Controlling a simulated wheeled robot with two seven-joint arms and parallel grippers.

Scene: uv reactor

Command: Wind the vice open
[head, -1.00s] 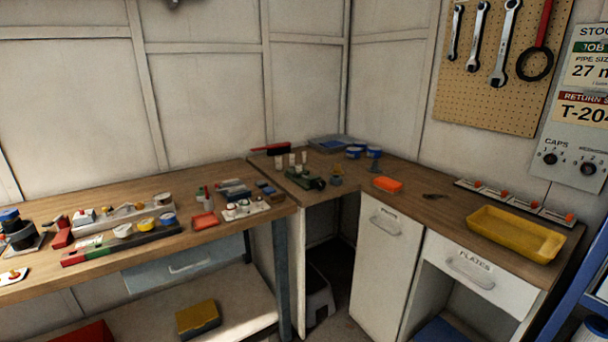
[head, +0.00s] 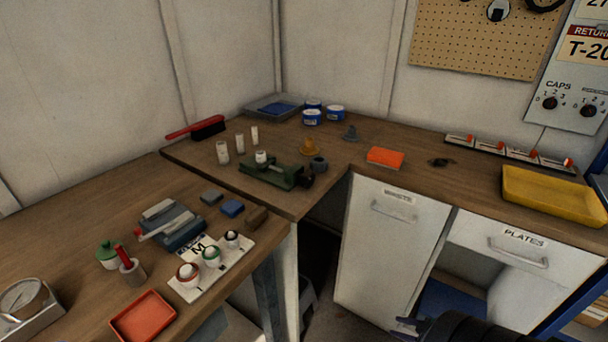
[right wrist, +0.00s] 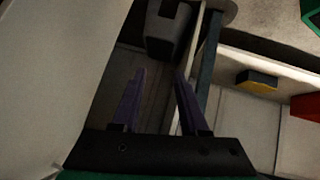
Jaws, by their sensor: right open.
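The vice (head: 272,172) is a green body on the wooden bench near its inner corner, with a dark part (head: 307,181) at its right end by the bench's front edge. A small white pot sits on or just behind it. The vice's jaw gap is too small to make out. My right gripper (right wrist: 158,78) is open and empty, its purple fingers apart. In the head view, its purple fingertip (head: 405,324) shows at the bottom edge, below and to the right of the vice, in front of the white cupboard. My left gripper is not in view.
White cupboard doors (head: 388,250) stand under the right bench. A dark opening lies between the benches, with a grey stool-like object (right wrist: 168,28) inside.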

